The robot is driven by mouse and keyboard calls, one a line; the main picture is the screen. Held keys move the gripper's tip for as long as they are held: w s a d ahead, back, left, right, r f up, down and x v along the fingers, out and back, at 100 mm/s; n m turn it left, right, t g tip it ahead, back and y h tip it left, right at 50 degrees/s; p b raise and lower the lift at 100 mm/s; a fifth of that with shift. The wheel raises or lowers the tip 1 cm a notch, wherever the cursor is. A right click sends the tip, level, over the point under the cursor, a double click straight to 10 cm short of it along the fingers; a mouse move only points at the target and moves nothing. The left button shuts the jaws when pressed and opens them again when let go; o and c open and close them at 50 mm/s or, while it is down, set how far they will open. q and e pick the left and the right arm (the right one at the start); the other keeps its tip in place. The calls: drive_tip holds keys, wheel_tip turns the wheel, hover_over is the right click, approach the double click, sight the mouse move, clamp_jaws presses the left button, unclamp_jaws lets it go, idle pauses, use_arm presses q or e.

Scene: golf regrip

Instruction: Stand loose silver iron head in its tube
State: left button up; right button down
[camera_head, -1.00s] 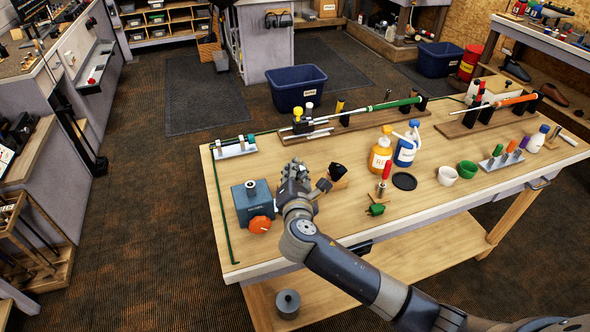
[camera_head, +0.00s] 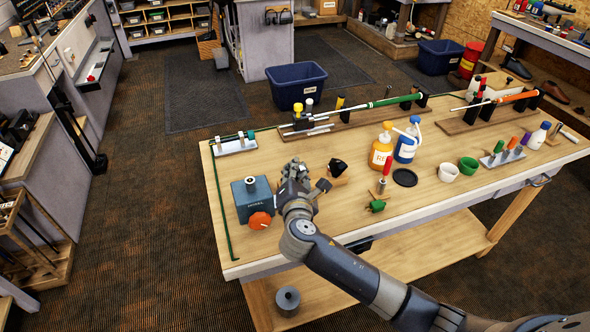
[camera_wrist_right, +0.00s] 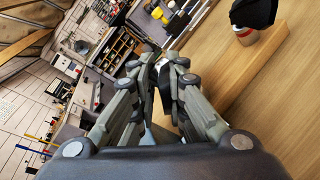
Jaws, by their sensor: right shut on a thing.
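My right gripper (camera_head: 300,172) is low over the front left of the workbench (camera_head: 330,225), just right of a blue box with an orange knob (camera_head: 253,199). In the wrist view its fingers (camera_wrist_right: 166,72) converge around a thin grey and dark piece (camera_wrist_right: 160,132). This looks like the silver iron head, but the fingers hide most of it. A black club head (camera_head: 337,167) on a small wooden block stands just right of the gripper; it also shows in the wrist view (camera_wrist_right: 254,14). I cannot make out the iron head's tube. My left gripper is not in view.
An orange bottle (camera_head: 381,152), a blue and white bottle (camera_head: 406,147) and a black disc (camera_head: 405,178) stand to the right. A club with a green grip (camera_head: 397,101) lies along the back.

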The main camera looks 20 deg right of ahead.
drive_tip(key=shift+f+b, duration=0.8)
drive_tip(key=shift+f, duration=0.5)
drive_tip(key=c, duration=1.5)
unclamp_jaws()
drive_tip(key=v, duration=1.2)
